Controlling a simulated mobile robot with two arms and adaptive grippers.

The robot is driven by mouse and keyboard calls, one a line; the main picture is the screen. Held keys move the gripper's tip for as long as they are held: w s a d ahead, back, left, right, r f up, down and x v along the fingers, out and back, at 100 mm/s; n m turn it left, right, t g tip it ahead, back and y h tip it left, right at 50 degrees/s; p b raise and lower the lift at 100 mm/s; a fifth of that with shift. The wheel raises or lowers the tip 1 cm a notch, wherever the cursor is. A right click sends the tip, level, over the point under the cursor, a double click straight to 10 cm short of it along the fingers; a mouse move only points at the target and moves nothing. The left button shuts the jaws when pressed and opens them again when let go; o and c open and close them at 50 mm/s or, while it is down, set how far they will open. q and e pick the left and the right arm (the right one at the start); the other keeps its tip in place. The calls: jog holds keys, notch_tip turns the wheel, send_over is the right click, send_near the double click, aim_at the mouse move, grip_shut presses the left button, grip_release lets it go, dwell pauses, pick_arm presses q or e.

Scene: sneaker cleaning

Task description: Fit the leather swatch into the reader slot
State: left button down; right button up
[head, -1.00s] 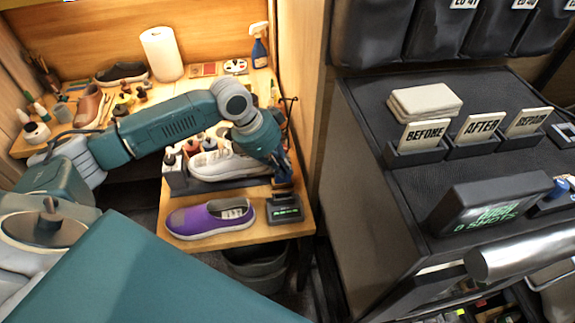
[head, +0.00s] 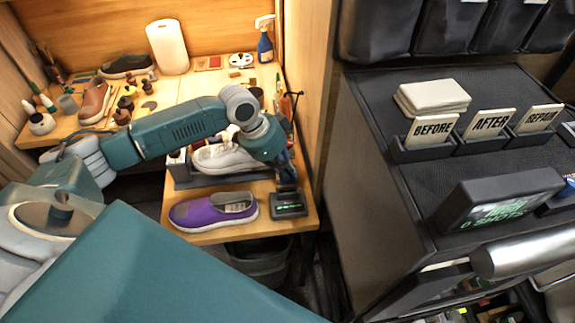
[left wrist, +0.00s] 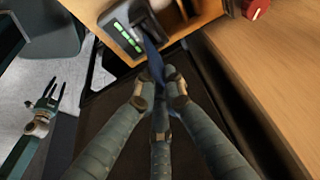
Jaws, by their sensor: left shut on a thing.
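The reader (head: 289,206) is a small black box with a lit green display at the front right of the wooden bench. It also shows in the left wrist view (left wrist: 128,36). My left gripper (head: 285,182) is right above the reader's back edge, pointing down. It is shut on the dark blue leather swatch (left wrist: 153,62), which stands out beyond the fingertips beside the reader. The slot is hidden, so I cannot tell whether the swatch is in it. My right gripper (left wrist: 47,97) shows small in the left wrist view, fingers apart and empty.
A purple shoe (head: 212,212) lies just left of the reader. A white sneaker (head: 222,158) sits behind it on a dark stand. A wooden wall closes the bench's right side. A dark cabinet (head: 380,220) with cards stands to the right.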

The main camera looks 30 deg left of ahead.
pick_arm(q)
notch_tip(320, 180, down, 2)
jog(key=shift+f+b, duration=0.1)
jog(key=shift+b, duration=0.2)
dwell(0.6)
jog(key=shift+p, duration=0.45)
dwell(0.4)
jog(key=shift+p, duration=0.4)
jog(key=shift+p, duration=0.4)
dwell(0.3)
jog(key=shift+f+b, duration=0.8)
jog(key=shift+f, duration=1)
